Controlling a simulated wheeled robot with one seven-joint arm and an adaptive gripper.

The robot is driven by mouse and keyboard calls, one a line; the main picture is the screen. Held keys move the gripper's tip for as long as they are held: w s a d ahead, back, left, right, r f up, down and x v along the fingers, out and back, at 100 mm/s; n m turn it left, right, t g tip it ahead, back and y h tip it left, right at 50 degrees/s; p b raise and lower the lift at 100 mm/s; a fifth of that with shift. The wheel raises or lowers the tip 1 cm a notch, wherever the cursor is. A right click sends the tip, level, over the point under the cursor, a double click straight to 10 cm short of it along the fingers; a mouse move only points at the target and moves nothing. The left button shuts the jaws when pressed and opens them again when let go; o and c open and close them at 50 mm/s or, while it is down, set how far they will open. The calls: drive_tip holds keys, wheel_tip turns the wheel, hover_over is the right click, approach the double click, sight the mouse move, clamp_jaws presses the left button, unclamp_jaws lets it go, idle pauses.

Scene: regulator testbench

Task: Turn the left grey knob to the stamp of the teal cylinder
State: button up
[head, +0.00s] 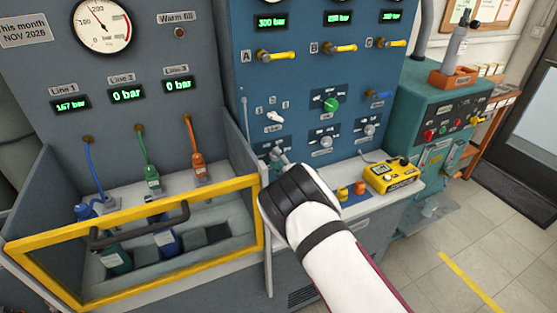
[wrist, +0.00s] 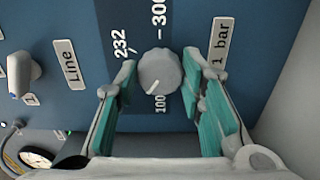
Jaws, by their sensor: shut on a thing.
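The left grey knob (wrist: 160,72) is in the middle of the wrist view, on the blue panel. Its scale shows 100, 232 and 300, and its short white mark is at the rim near the 100. My gripper (wrist: 159,69) has its teal fingers on either side of the knob and is shut on it.
A white selector (head: 275,117) sits above my gripper. Other grey knobs (head: 325,142) (head: 369,130) and a green knob (head: 331,104) are to the right. A yellow box (head: 391,175) stands on the ledge. The yellow guard frame (head: 135,214) is close on the left.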

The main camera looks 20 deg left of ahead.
drive_tip(key=m, duration=0.4)
drive_tip(key=shift+w+b, duration=0.1)
drive_tip(key=shift+b, duration=0.2)
drive_tip(key=m+b, duration=0.1)
drive_tip(key=m, duration=0.3)
drive_tip(key=shift+f+m, duration=0.1)
drive_tip(key=shift+m, duration=0.2)
drive_tip(key=m+b, duration=0.2)
drive_tip(key=m, duration=0.3)
drive_tip(key=shift+f+m+b, duration=0.1)
drive_tip(key=shift+m+b, duration=0.85)
drive_tip(key=shift+m, duration=0.65)
drive_tip(key=shift+s, duration=0.2)
drive_tip(key=o, duration=1.1)
drive_tip(key=shift+o, duration=0.2)
drive_tip(key=v, duration=1.2)
